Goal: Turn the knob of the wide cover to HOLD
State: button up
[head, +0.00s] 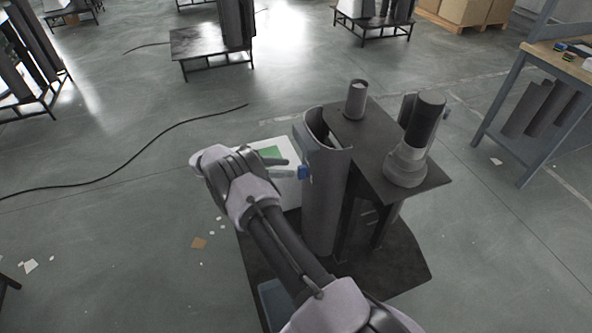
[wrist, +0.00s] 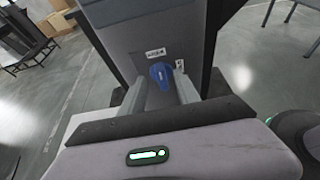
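The wide cover (head: 325,200) is a tall grey curved shell on the front of the lift column, and its face fills the upper middle of the wrist view (wrist: 140,38). Its blue knob (head: 304,172) is on the side facing my gripper. In the wrist view the knob (wrist: 160,73) has a pale mark on it, one small white label above and another at upper right; their lettering is too small to read surely. My gripper (wrist: 160,84) is open, with one finger on each side of the knob. Contact cannot be told. In the head view my wrist partly hides the gripper.
A dark platform (head: 385,150) beside the cover carries a short grey cylinder (head: 356,100) and a larger dark-topped cylinder (head: 424,120). A white and green panel (head: 285,143) lies behind my gripper. A workbench stands at right. A black cable crosses the open floor at left.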

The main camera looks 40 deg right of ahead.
jog(key=b+x, duration=0.1)
jog(key=x, duration=0.4)
grip_shut()
